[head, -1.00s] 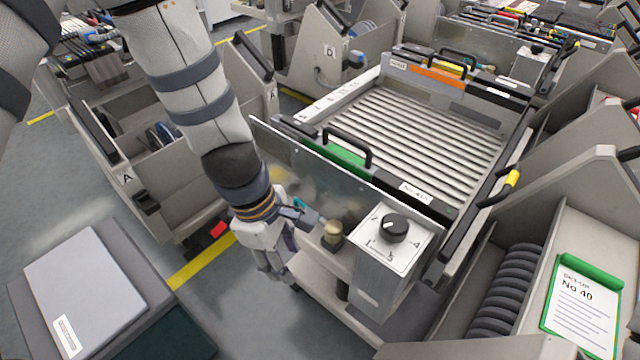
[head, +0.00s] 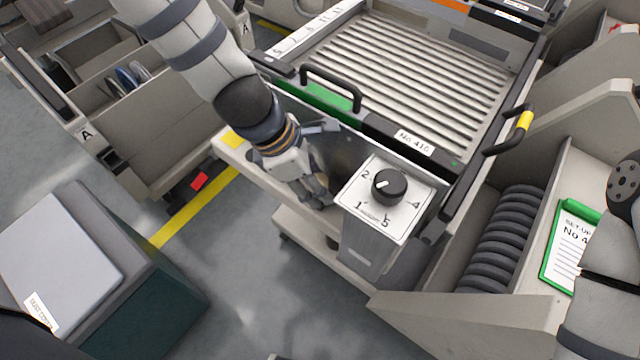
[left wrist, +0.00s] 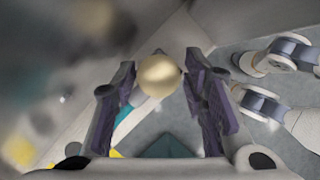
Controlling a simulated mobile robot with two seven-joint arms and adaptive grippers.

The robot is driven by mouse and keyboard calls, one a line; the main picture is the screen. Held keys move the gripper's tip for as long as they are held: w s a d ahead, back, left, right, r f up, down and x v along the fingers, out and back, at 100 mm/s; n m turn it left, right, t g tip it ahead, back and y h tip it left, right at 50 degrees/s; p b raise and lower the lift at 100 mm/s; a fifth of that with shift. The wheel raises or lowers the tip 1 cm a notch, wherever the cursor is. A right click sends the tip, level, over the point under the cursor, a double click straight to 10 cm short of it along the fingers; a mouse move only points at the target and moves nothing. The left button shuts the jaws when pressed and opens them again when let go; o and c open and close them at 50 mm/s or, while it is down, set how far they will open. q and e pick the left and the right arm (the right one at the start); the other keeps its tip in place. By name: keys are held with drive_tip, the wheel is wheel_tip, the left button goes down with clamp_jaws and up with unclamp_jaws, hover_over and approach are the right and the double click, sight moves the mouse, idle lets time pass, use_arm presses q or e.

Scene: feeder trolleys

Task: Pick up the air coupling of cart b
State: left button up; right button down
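A round brass-coloured knob, seemingly the air coupling (left wrist: 160,75), shows in the left wrist view between the two fingers of my left gripper (left wrist: 160,98). The fingers are apart, with a narrow gap visible on each side of it. In the head view my left gripper (head: 320,194) points down at the front of the middle cart (head: 270,173), left of its dial box, and hides the coupling. No letter naming this cart is readable. My right gripper is not in view; only part of an arm of mine shows at the right edge.
The dial box (head: 362,245) with a black knob (head: 389,186) stands close right of the left gripper. A green-marked black handle (head: 331,84) is behind it. A cart marked A (head: 160,150) is at left, a grey box (head: 60,260) front left. Open floor lies in front.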

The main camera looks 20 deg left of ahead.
use_arm(q)
drive_tip(key=shift+r, duration=0.15)
clamp_jaws()
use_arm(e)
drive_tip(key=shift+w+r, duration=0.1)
